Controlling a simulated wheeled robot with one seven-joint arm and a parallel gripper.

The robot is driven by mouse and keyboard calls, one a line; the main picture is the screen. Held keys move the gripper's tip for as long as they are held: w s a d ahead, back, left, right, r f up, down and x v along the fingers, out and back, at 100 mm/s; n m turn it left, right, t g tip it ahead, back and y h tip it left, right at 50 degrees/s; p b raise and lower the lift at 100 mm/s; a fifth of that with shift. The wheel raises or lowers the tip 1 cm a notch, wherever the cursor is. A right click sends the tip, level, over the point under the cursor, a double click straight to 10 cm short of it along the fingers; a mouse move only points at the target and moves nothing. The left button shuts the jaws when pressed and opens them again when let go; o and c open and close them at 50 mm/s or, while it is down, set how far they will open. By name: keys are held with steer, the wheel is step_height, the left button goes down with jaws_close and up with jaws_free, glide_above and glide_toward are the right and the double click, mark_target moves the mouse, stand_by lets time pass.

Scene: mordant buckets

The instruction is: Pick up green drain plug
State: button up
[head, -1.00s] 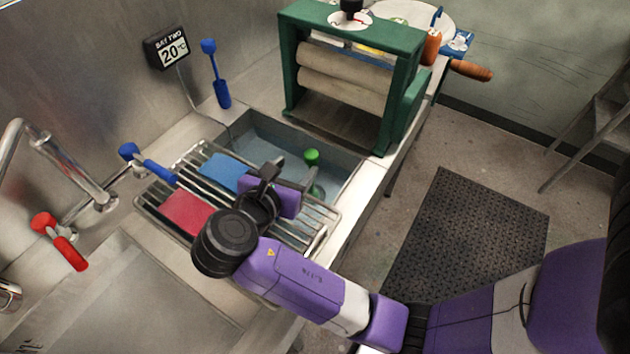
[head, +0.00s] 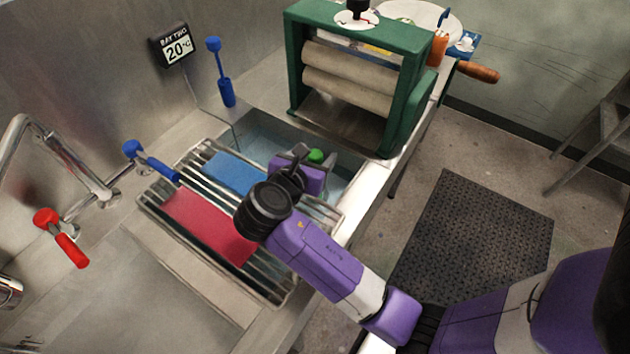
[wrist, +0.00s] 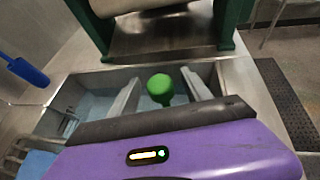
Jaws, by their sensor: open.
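The green drain plug (head: 316,156) stands in the water-filled basin, its round knob showing just beyond my gripper in the head view. In the wrist view the green knob (wrist: 160,86) sits between the two grey fingers of my gripper (wrist: 160,88), with gaps on both sides. My gripper is open and empty. In the head view its purple body (head: 298,178) hides the plug's lower part, and the fingers are hard to make out there.
A wire rack (head: 180,229) with a red cloth (head: 208,228) and a blue cloth (head: 234,173) covers the near side of the basin (head: 262,130). A green roller wringer (head: 392,40) stands behind it. Red (head: 68,245) and blue tap levers (head: 150,160) are at left.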

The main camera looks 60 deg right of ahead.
jaws_close()
steer(key=shift+r, duration=0.2)
